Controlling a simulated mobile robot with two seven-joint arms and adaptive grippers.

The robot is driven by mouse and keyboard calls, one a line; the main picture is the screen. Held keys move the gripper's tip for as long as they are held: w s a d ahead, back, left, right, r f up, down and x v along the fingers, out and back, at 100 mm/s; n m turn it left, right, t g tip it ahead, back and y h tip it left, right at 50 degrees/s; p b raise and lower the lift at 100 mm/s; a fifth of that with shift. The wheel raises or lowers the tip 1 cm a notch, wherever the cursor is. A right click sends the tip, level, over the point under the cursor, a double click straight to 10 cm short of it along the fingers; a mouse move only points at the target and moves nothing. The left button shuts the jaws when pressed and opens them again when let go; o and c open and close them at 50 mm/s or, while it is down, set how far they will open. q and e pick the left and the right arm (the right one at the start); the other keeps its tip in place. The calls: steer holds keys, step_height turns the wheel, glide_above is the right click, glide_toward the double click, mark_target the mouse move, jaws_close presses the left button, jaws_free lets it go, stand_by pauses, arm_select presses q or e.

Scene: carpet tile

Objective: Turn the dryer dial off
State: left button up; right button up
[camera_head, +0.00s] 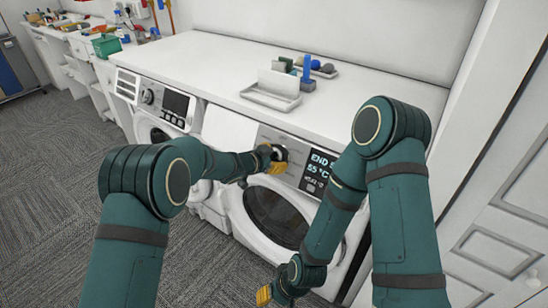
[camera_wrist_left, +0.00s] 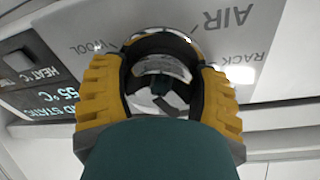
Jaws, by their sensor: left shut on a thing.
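The dryer (camera_head: 276,208) is the white machine at the centre of the head view, with a round dark door. Its silver dial (camera_head: 281,152) sits on the grey upper panel, left of a black display (camera_head: 317,171) showing "END" and "55 °C". My left gripper (camera_head: 269,156) has its yellow fingers at the dial. In the left wrist view the dial (camera_wrist_left: 160,72) lies between the two fingers, and my left gripper (camera_wrist_left: 162,90) is shut on it. The printed words "AIR", "RACK" and "WOOL" surround it. My right gripper (camera_head: 272,294) hangs low before the dryer, partly cut off; its opening is unclear.
A white counter (camera_head: 200,60) runs above the machines and carries a white tray (camera_head: 271,92) and small blue and green items. A second machine (camera_head: 160,104) with its own dial stands to the left. White cabinet doors (camera_head: 500,210) close off the right. Carpet floor lies open at left.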

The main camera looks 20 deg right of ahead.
arm_select(q)
steer(key=shift+w+a+m, duration=0.1)
steer(key=shift+m, duration=2.1)
steer(key=o, duration=1.2)
steer(key=v, duration=1.2)
steer(key=shift+r, duration=0.15)
